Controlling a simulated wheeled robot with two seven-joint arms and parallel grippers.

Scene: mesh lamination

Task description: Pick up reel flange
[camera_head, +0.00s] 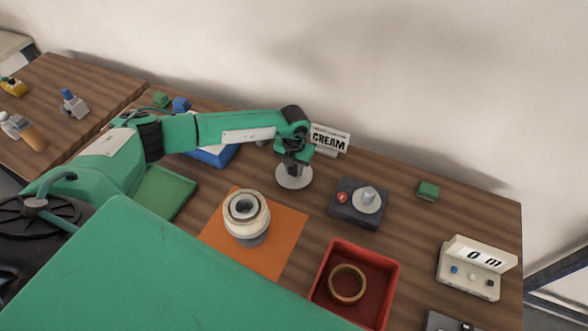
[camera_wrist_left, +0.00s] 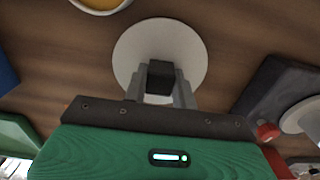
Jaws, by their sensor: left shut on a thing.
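The reel flange (camera_head: 294,179) is a flat white disc on the dark wood table's far side, below the "CREAM" sign. In the left wrist view the white disc (camera_wrist_left: 185,45) lies under the fingers, with a dark block at its middle. My left gripper (camera_head: 293,162) is above the disc, pointing down. Its fingers (camera_wrist_left: 160,78) are shut on the dark block of the flange. Whether the disc touches the table or hangs just above it, I cannot tell. My right gripper is not in view.
A dark device with a grey knob (camera_head: 346,212) stands close to the right. A cream and grey reel (camera_head: 247,232) stands on an orange mat (camera_head: 277,258). A red tray (camera_head: 388,290) holds a brown ring (camera_head: 347,296). A "CREAM" sign (camera_head: 330,139) stands behind.

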